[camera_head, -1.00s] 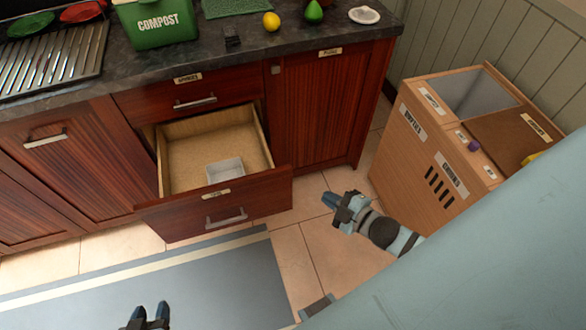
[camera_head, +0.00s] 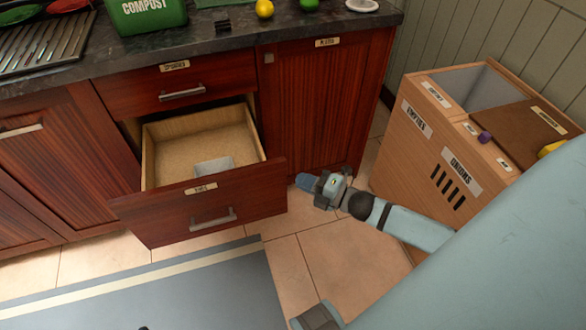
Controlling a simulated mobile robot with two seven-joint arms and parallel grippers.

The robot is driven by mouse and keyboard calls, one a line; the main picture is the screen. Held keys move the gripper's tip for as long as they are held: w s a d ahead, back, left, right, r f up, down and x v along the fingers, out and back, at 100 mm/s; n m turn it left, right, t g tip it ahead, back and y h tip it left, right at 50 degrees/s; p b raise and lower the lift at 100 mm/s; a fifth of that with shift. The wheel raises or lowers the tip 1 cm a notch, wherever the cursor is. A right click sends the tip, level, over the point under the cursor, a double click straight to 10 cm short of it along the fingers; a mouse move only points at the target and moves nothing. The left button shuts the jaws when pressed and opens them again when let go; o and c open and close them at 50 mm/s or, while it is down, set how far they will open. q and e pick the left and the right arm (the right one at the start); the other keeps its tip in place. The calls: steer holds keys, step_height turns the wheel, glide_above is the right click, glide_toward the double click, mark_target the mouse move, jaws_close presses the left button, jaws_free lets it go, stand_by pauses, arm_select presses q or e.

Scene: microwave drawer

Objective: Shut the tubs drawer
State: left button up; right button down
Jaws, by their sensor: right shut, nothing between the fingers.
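The tubs drawer (camera_head: 240,195) is the lower red-brown drawer with a metal handle (camera_head: 213,219) and a small label. It stands pulled out, and a small white tub (camera_head: 213,167) lies inside near its front. My right gripper (camera_head: 304,181) is shut and empty, just right of the drawer front's right end. I cannot tell whether it touches the drawer. Of my left gripper only a dark tip (camera_head: 143,327) shows at the bottom edge, so its jaws cannot be read.
A shut drawer (camera_head: 181,83) sits above, and a cupboard door (camera_head: 322,110) is to the right. A wooden bin unit (camera_head: 450,150) stands at the right. A blue-grey mat (camera_head: 180,295) and bare floor tiles lie in front.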

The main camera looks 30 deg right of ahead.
mark_target(285, 162)
steer(key=w, duration=0.4)
steer(key=shift+w+a+b, duration=0.1)
steer(key=shift+w+b, duration=0.05)
steer(key=shift+b, duration=0.2)
arm_select(q)
steer(key=shift+d, duration=0.1)
arm_select(e)
steer(key=shift+w+d, duration=0.2)
steer(key=shift+w, duration=0.4)
arm_select(q)
steer(key=shift+f, duration=0.1)
arm_select(e)
steer(key=shift+w, duration=0.15)
